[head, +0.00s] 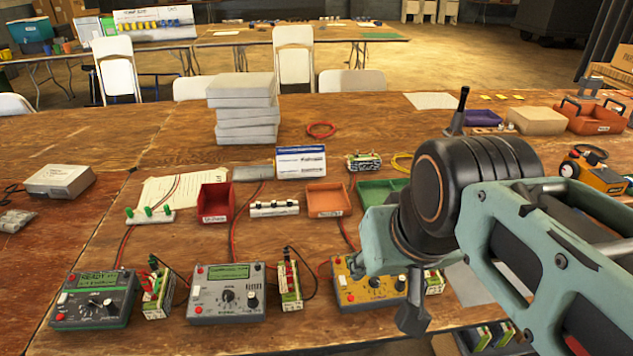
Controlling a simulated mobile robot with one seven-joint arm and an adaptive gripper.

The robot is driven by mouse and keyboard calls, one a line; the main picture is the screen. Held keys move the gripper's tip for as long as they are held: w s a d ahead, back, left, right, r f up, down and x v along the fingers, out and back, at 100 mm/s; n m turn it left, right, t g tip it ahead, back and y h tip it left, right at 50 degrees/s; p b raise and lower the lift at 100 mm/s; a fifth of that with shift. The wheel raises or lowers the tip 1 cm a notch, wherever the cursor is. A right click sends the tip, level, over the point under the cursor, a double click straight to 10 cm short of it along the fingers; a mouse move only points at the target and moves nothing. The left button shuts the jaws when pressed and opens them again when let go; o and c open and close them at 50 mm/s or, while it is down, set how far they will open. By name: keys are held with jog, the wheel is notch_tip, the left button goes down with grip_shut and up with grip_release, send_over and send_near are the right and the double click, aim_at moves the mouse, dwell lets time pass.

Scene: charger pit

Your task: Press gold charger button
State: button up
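The gold charger (372,293) is a yellow box with a dark knob on its front. It stands on the wooden table near the front edge, right of the grey charger. My arm's end hides its upper part and display, and I cannot make out which of its small controls is the button. My gripper (412,318) points down at the charger's right side, with a dark finger part in front of it. I cannot tell whether it touches the charger or whether its fingers are open.
A grey charger (227,294) and a dark green charger (95,300) stand to the left, with battery packs (290,285) and wires between them. Behind are a red bin (215,203), an orange bin (328,200) and a stack of grey boxes (243,108). Bare table lies at middle left.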

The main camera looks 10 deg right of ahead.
jog(key=shift+c, duration=0.2)
grip_shut()
dwell(1.1)
